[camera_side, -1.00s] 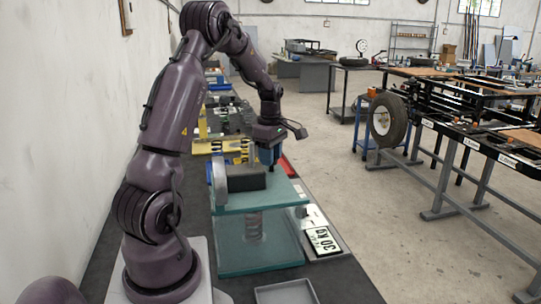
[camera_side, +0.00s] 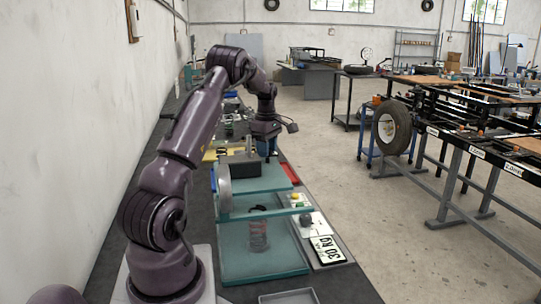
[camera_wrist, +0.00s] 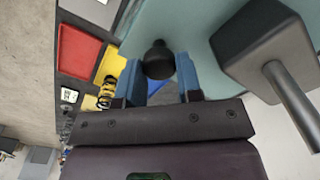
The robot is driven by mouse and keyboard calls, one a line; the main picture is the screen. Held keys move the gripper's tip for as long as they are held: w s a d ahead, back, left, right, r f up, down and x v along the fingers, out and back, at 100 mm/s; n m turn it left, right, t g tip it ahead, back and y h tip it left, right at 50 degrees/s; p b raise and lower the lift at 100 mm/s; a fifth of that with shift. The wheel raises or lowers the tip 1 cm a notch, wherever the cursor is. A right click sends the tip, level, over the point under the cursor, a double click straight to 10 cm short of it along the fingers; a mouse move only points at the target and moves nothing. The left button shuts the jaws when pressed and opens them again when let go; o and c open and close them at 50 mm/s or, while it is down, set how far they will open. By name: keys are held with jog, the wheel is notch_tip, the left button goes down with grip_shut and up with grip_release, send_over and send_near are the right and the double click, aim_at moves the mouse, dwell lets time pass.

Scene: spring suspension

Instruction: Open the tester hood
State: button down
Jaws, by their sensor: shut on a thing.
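The tester stands on the bench below my gripper. Its teal base (camera_side: 280,263) carries a coil spring (camera_side: 259,235). The teal hood (camera_side: 262,187) is above it, bearing a dark block (camera_side: 240,168) and a grey disc (camera_side: 224,187). A gap shows between the hood and a teal strip (camera_side: 290,212) below it. My gripper (camera_side: 266,152) is at the hood's far part. In the wrist view, my gripper's blue fingers (camera_wrist: 161,82) are shut on a black knob (camera_wrist: 158,58) on the teal surface (camera_wrist: 195,22); their exact contact is partly hidden.
A "30 KG" plate (camera_side: 326,250) and a panel with a yellow button (camera_side: 295,196) lie right of the tester. A grey tray (camera_side: 287,297) is at the front. A red tray (camera_side: 290,172) lies beyond. The wall is close on the left.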

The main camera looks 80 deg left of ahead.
jog(key=a, duration=0.8)
jog(key=shift+r, duration=0.1)
dwell(0.4)
jog(key=c, duration=0.8)
grip_release()
jog(key=s+d+r, duration=0.2)
jog(key=d+r, duration=0.2)
jog(key=s+d+r, duration=0.2)
jog(key=d+r, duration=0.2)
jog(key=s+d+r, duration=0.2)
jog(key=d+r, duration=0.2)
jog(key=r, duration=0.1)
jog(key=shift+s+d, duration=0.2)
jog(key=shift+d, duration=0.05)
